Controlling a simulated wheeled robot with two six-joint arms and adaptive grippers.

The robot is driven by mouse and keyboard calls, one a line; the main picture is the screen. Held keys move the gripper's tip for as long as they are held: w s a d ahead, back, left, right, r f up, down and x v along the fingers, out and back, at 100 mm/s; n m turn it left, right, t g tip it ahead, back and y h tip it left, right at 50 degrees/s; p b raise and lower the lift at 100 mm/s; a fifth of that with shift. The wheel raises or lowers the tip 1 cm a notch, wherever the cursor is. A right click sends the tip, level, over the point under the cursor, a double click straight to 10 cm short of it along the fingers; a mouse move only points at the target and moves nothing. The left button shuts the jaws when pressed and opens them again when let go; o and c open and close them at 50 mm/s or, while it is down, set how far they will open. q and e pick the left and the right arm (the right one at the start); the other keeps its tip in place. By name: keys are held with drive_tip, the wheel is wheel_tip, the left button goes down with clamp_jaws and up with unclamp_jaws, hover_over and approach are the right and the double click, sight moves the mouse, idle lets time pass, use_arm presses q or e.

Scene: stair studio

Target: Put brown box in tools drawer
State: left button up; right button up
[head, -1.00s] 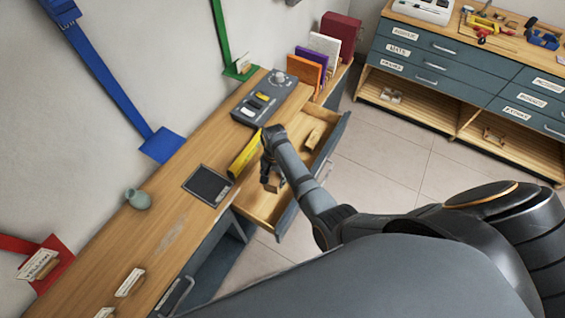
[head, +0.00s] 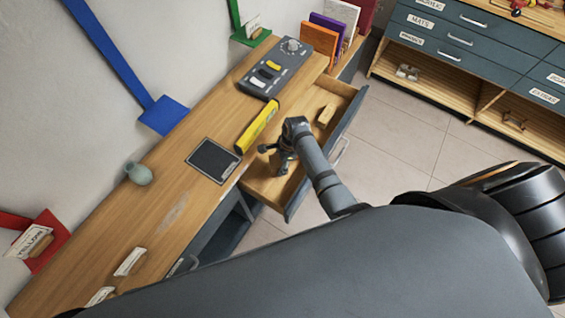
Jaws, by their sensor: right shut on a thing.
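My right gripper (head: 280,160) reaches down over the open drawer (head: 262,185) of the wooden desk. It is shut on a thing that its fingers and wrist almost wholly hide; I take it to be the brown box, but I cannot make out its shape. I cannot tell whether it touches the drawer floor. No label shows on the open drawer. A small tan wooden block (head: 327,115) lies in the drawer's far part, apart from the gripper. My left gripper is not in view.
On the desk (head: 150,215) are a yellow bar (head: 257,126) by the drawer's edge, a dark pad (head: 212,160), a grey control panel (head: 272,72), a pale green vase (head: 139,174) and upright books (head: 320,38). A labelled drawer cabinet (head: 460,45) stands across clear floor.

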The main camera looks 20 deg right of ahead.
drive_tip(key=x, duration=0.2)
drive_tip(key=d+x, duration=0.1)
drive_tip(key=shift+a+f+b, duration=0.1)
drive_tip(key=shift+f+b, duration=0.2)
drive_tip(key=shift+f, duration=0.35)
drive_tip(key=o, duration=1.3)
drive_tip(key=shift+f, duration=0.15)
drive_tip(key=shift+o, duration=0.2)
drive_tip(key=shift+r, duration=0.2)
drive_tip(key=p+v, duration=0.1)
drive_tip(key=v, duration=1.1)
